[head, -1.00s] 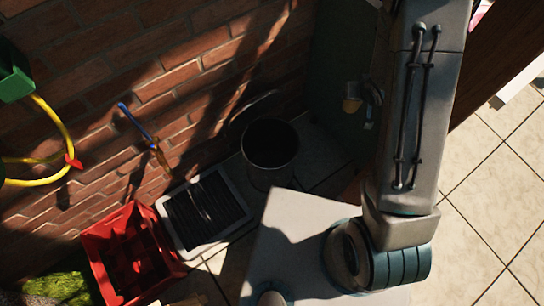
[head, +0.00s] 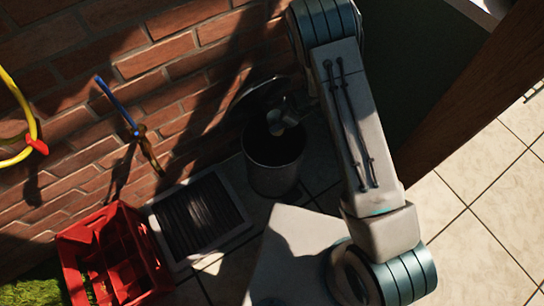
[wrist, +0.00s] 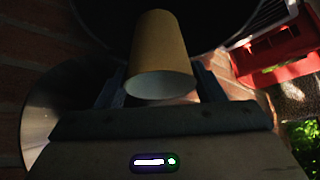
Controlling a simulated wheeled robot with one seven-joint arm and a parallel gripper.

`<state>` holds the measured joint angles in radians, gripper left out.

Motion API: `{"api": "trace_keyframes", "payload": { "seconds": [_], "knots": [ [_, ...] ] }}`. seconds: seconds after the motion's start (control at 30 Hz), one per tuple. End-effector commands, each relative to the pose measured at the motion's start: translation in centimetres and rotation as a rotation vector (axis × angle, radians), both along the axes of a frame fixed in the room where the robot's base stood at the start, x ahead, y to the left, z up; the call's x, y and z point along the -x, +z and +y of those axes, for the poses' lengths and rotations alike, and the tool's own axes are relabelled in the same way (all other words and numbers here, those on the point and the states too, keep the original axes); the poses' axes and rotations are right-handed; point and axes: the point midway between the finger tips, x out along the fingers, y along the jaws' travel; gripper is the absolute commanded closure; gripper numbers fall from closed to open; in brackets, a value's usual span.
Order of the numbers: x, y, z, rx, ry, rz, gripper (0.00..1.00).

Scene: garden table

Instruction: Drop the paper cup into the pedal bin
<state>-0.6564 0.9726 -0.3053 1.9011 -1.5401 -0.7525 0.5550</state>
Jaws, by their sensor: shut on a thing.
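The paper cup (wrist: 160,50) is tan outside and pale inside; its open mouth faces the wrist camera. My gripper (wrist: 160,88) is shut on it, with a finger at either side. In the head view the small cup (head: 275,121) shows at the tip of my gripper (head: 279,124), over the mouth of the dark pedal bin (head: 273,172). The bin's round lid (head: 252,92) is raised against the wall side. In the wrist view a dark opening lies behind the cup. The cup's exact height over the rim is hard to tell.
A brick wall (head: 150,60) stands close behind the bin. A grey-framed grate or tray (head: 200,215) and a red crate (head: 115,255) are on the floor at the left. A blue-handled tool (head: 120,105) and yellow hose (head: 22,110) hang on the wall.

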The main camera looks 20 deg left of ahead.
Motion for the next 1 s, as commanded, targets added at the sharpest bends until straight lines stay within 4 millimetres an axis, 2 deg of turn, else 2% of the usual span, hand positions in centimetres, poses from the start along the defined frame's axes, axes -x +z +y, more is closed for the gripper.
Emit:
{"api": "trace_keyframes", "payload": {
  "seconds": [0.5,0.67,0.93,0.97,1.0],
  "knots": [
    [0.0,-5.0,0.0,0.000,-0.004,-0.001,0.59],
    [0.0,-5.6,0.0,-0.001,-0.004,-0.001,0.59],
    [0.0,-5.5,0.0,-0.001,-0.005,0.000,0.59],
    [0.0,-5.5,0.0,-0.001,-0.005,0.000,0.35],
    [0.0,-5.5,0.0,-0.001,-0.005,0.000,0.24]
  ]
}}
